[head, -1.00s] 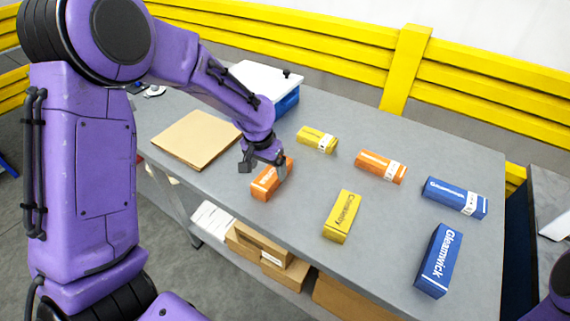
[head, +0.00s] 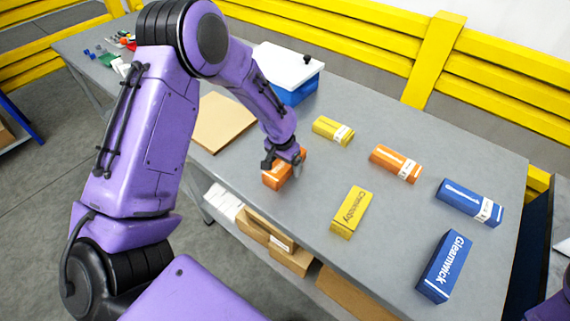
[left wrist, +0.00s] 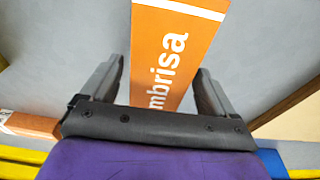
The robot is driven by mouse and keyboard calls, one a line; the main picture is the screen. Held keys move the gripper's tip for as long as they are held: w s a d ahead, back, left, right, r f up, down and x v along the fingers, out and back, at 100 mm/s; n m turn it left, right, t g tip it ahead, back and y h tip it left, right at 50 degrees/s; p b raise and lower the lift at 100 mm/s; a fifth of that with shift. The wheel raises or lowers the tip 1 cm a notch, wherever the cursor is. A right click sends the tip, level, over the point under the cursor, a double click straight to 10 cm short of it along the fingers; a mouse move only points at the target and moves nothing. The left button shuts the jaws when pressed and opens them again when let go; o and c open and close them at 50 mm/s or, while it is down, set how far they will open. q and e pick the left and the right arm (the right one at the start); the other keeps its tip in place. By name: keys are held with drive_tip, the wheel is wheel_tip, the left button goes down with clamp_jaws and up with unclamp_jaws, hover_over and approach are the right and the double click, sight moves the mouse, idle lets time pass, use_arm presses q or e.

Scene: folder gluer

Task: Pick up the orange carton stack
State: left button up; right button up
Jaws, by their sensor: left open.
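An orange carton stack (head: 275,178) lies on the grey table near its front edge, below my left gripper. In the left wrist view the orange stack (left wrist: 172,60) with white lettering lies between the two open fingers (left wrist: 160,90), with a gap visible on each side. A second orange carton stack (head: 396,164) lies further right on the table, apart from the gripper; an orange piece (left wrist: 28,125) also shows at the left of the wrist view. My right gripper is not seen.
Yellow stacks (head: 350,212) (head: 332,130) and blue stacks (head: 444,266) (head: 470,201) lie to the right on the table. A brown board (head: 222,122) and a blue box with a white lid (head: 287,68) are behind and left. Brown boxes (head: 290,258) sit on the shelf below.

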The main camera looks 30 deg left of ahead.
use_arm(q)
drive_tip(key=c, duration=1.2)
drive_tip(key=shift+r, duration=0.1)
